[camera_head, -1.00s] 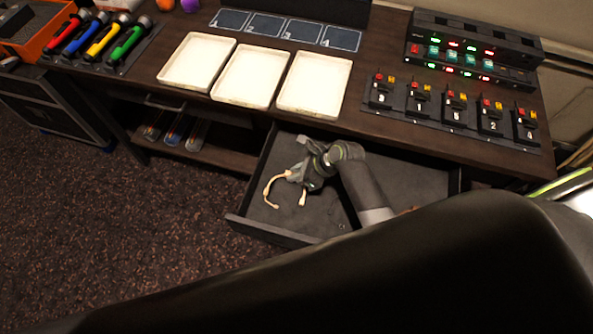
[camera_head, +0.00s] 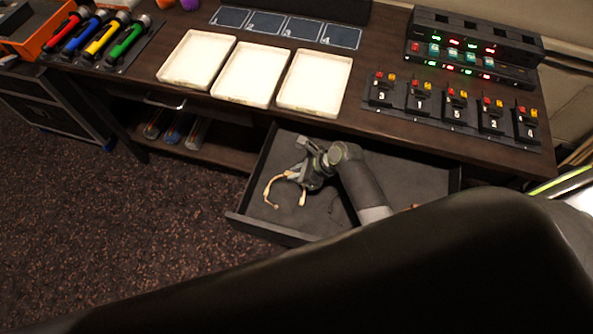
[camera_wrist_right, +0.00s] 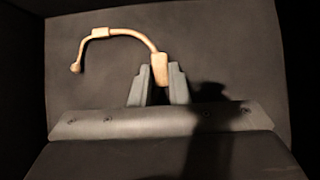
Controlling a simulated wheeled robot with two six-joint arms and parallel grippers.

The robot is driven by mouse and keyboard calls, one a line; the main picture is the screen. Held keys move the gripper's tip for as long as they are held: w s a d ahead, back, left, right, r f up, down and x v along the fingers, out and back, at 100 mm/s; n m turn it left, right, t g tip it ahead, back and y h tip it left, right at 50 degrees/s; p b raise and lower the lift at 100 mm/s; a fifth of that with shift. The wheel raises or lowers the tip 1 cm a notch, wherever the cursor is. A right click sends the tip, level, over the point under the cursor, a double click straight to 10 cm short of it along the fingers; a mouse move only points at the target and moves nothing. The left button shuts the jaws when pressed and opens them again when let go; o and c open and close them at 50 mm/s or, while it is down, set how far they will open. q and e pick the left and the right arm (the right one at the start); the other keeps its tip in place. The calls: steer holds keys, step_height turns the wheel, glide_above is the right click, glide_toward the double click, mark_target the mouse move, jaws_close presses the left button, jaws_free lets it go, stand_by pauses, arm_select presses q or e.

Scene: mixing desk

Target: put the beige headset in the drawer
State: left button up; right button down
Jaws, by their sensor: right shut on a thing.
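The beige headset (camera_head: 270,187) is a thin curved band with pads at its ends, over the open drawer (camera_head: 415,180). My right gripper (camera_head: 296,174) is over the drawer's left part and is shut on one end of the headset. In the right wrist view, the headset (camera_wrist_right: 129,32) curves up and left from between the two fingers of my gripper (camera_wrist_right: 160,78). The dark drawer floor (camera_wrist_right: 225,45) lies behind it. I cannot tell whether the headset touches the floor. My left gripper is not in view.
The desk above the drawer holds white trays (camera_head: 246,75), a row of numbered switches (camera_head: 455,108) and colored flashlights (camera_head: 98,38). A shelf with several bottles (camera_head: 174,130) lies left of the drawer. The drawer's right part looks mostly clear.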

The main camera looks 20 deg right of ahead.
stand_by(0.4)
steer(key=c, duration=0.9)
jaws_free()
steer(key=shift+r+p, duration=3.55)
steer(key=shift+p, duration=0.95)
